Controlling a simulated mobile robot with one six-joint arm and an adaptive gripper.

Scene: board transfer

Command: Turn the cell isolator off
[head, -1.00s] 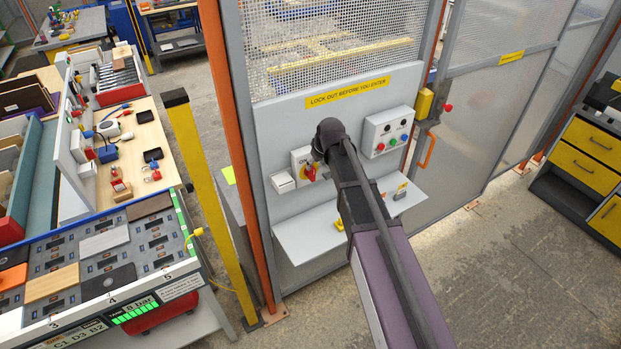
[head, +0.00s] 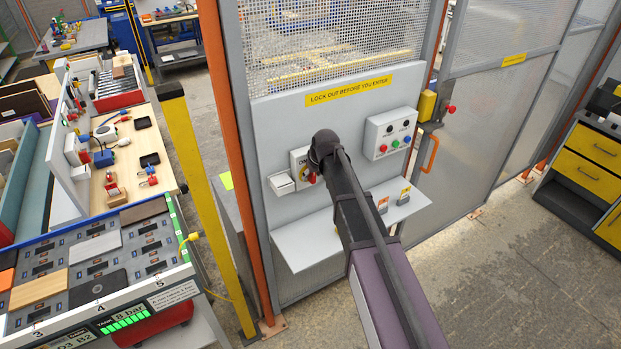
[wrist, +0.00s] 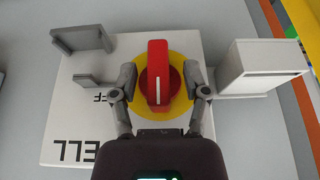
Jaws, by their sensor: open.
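The cell isolator (head: 299,158) is a white box on the grey cell panel; my arm hides part of it in the head view. In the wrist view the isolator (wrist: 75,125) shows a red rotary handle (wrist: 158,75) on a yellow disc. The handle's white line runs along the picture's vertical. "ELL" and part of "OFF" read upside down on the box. My gripper (wrist: 160,80) is open, with one finger on each side of the handle. Small gaps seem to show between fingers and handle. The fingers are hidden behind my wrist in the head view.
A button box (head: 389,133) is to the isolator's right and a small white box (head: 281,184) to its left. A grey shelf (head: 310,247) juts out below. A yellow post (head: 205,190) and a workbench (head: 113,170) stand at the left.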

